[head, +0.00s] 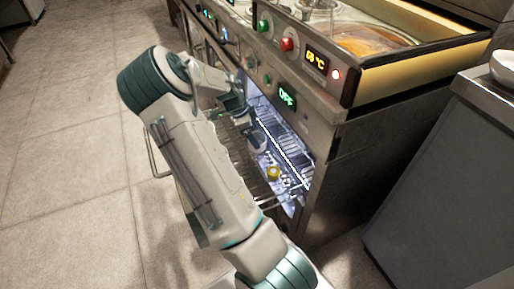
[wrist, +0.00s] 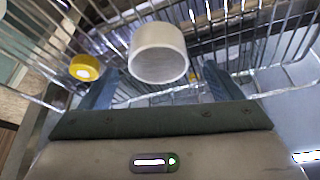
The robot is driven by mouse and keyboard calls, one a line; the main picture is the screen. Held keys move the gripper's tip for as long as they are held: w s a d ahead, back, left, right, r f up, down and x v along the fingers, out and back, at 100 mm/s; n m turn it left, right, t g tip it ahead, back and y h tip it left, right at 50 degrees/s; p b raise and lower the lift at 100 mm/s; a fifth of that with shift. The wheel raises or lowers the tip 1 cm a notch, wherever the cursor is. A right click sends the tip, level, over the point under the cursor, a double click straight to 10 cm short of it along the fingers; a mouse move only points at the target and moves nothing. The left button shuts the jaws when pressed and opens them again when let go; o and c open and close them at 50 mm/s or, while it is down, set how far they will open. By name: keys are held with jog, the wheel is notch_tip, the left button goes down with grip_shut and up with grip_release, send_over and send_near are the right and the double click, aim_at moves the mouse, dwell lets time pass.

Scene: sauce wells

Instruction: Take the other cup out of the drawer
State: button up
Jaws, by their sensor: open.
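A white cup (wrist: 158,55) shows in the wrist view inside the wire drawer (wrist: 285,92). My gripper (wrist: 160,85) is open, with its two blue fingers apart on either side of the cup's near end. I cannot tell whether either finger touches it. My gripper is partly hidden there by my own arm.
A yellow-topped item (wrist: 85,68) lies left of the cup in the wrist view; it also shows in the head view (head: 273,173). The counter with controls (head: 300,95) stands above the drawer. A grey cabinet (head: 450,170) stands at right. Floor at left is clear.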

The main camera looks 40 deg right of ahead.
jog(key=shift+b+x, duration=1.7)
jog(key=shift+x, duration=1.05)
jog(key=shift+s+a+r, duration=0.1)
jog(key=c, duration=1.1)
